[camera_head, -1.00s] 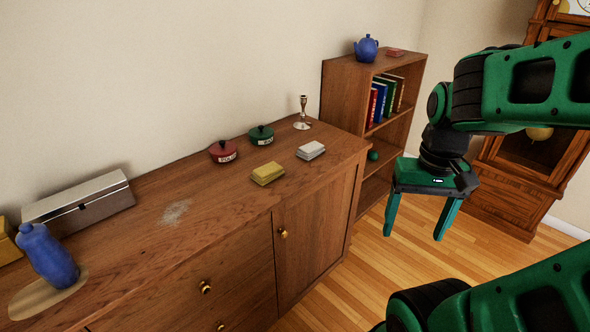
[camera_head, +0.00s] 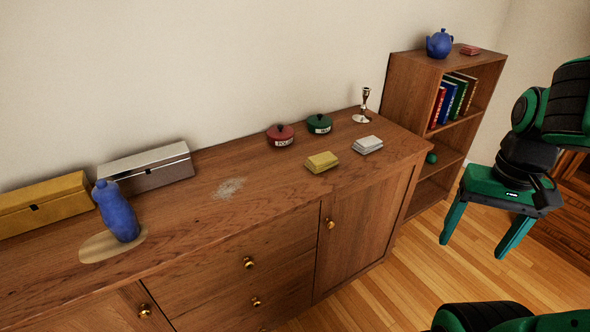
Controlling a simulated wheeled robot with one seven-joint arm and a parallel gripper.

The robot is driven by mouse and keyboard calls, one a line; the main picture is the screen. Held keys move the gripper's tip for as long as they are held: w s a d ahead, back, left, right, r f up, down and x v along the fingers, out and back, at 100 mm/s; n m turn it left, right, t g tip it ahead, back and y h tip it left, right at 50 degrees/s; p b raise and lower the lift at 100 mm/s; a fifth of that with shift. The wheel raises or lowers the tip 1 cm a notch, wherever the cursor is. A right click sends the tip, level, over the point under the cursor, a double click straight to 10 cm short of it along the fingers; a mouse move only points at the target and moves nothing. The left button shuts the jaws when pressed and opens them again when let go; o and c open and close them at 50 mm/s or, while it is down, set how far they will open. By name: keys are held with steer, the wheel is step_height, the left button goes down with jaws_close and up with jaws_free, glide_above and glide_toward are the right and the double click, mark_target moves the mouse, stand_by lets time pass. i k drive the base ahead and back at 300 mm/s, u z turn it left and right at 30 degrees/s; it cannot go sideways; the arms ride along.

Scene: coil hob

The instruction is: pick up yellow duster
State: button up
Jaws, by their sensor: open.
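The yellow duster (camera_head: 322,162) is a folded cloth lying on the wooden sideboard top (camera_head: 270,211), near its front edge and towards the right end. A folded white cloth (camera_head: 367,145) lies just to its right, apart from it. My gripper (camera_head: 479,251) is open and empty, its two green fingers pointing down. It is over the floor, to the right of the sideboard and away from the duster.
Behind the duster stand a red lidded pot (camera_head: 281,136), a green lidded pot (camera_head: 319,124) and a candlestick (camera_head: 364,106). A pale dusty patch (camera_head: 229,188) lies left of it. Further left are a blue bottle (camera_head: 117,212), a silver box (camera_head: 150,168) and a yellow box (camera_head: 45,205).

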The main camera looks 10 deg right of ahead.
mark_target(317, 163)
steer(key=i, duration=0.9)
steer(key=z, duration=0.05)
